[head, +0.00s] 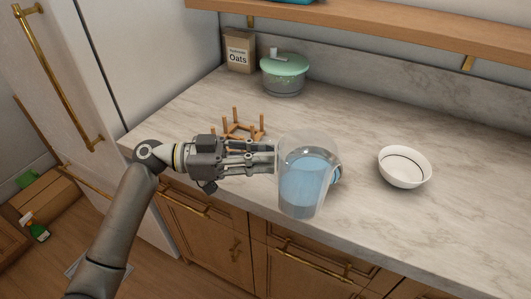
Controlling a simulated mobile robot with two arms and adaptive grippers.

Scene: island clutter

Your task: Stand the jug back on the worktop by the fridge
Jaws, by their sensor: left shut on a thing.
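The jug (303,185) is clear, holds blue water and looks upright. It is at the front edge of the marble worktop (355,130), in the middle of the head view. My left gripper (268,158) comes in from the left and is shut on the jug at its left side. The fingertips are partly hidden at the jug's wall. I cannot tell whether the jug's base touches the worktop or is above it. The white fridge (95,110) with a brass handle stands at the left end of the worktop. My right gripper is not in view.
A wooden peg rack (240,130) stands behind my left gripper. An oats packet (239,52) and a green-lidded pot (284,75) stand at the back. A white bowl (405,167) sits right of the jug. A wooden shelf (400,28) runs above. Bare worktop lies between pot and bowl.

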